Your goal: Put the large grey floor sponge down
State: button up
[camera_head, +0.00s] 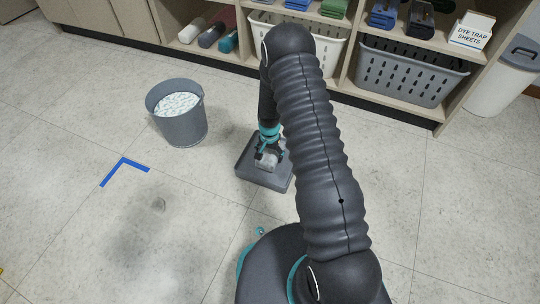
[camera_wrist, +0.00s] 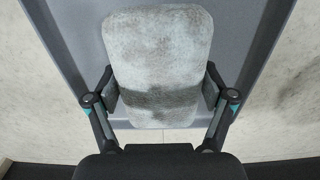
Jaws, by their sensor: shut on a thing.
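The large grey floor sponge (camera_wrist: 158,60) is a pale, mottled grey block with rounded corners and darker smudges. In the wrist view it sits between the two fingers of my gripper (camera_wrist: 160,98), which is shut on its sides. In the head view the sponge (camera_head: 267,160) shows small below my gripper (camera_head: 268,150), partly hidden by it. The sponge is over a dark grey shallow tray (camera_head: 262,179) on the floor. I cannot tell whether the sponge touches the tray.
A grey bucket (camera_head: 184,127) with white, speckled contents stands left of the tray. A blue tape corner (camera_head: 124,165) marks the floor at left. Shelves with a white basket (camera_head: 297,42) and a grey basket (camera_head: 407,75) line the back. A bin (camera_head: 500,84) stands at right.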

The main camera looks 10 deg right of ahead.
jog(key=shift+f, duration=0.3)
jog(key=shift+f, duration=0.1)
jog(key=o, duration=0.9)
